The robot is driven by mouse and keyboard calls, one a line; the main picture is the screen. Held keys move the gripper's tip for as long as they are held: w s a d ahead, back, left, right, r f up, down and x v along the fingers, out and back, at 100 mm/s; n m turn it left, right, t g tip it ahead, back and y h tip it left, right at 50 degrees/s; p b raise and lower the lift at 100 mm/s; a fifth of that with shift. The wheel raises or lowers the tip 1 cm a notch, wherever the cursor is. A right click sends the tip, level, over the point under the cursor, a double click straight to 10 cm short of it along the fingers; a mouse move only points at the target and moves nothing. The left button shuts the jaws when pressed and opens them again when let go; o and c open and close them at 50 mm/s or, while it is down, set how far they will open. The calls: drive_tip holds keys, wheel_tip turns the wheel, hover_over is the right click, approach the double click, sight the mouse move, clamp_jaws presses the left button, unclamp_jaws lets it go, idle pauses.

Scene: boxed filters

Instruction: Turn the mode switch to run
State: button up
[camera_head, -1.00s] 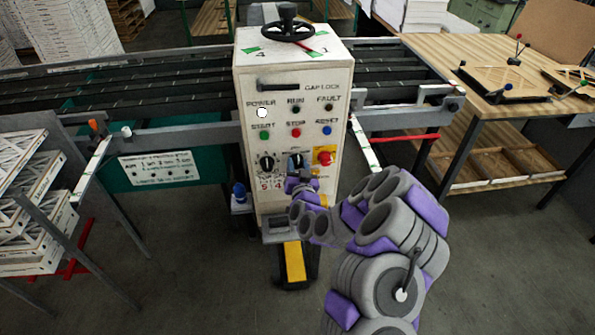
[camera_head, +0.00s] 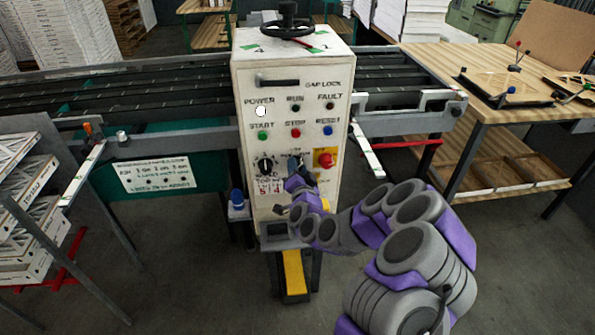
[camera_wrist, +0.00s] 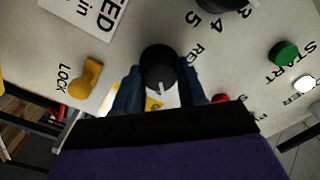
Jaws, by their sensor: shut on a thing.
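The mode switch is a round black knob with a white pointer line (camera_wrist: 158,68), between my fingers in the wrist view. The line points toward the bottom of that picture. My gripper (camera_wrist: 157,82) has its dark blue fingers on both sides of the knob and is shut on it. In the head view my gripper (camera_head: 296,166) is at the middle of the lower control row and covers most of the switch. The control panel (camera_head: 293,85) is a white upright box. Letters beside the knob are only partly readable, so I cannot tell its setting.
Another black knob (camera_head: 265,165) is left of my gripper, and a red stop knob (camera_head: 326,159) on a yellow plate is right. Green (camera_head: 263,136), red (camera_head: 296,132) and blue (camera_head: 328,130) buttons sit above. A yellow part (camera_wrist: 89,78) marked LOCK shows in the wrist view.

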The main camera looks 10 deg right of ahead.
idle(0.3)
drive_tip(key=o, duration=0.9)
drive_tip(key=shift+d, duration=0.1)
drive_tip(key=shift+o, duration=0.7)
drive_tip(key=shift+w, duration=0.15)
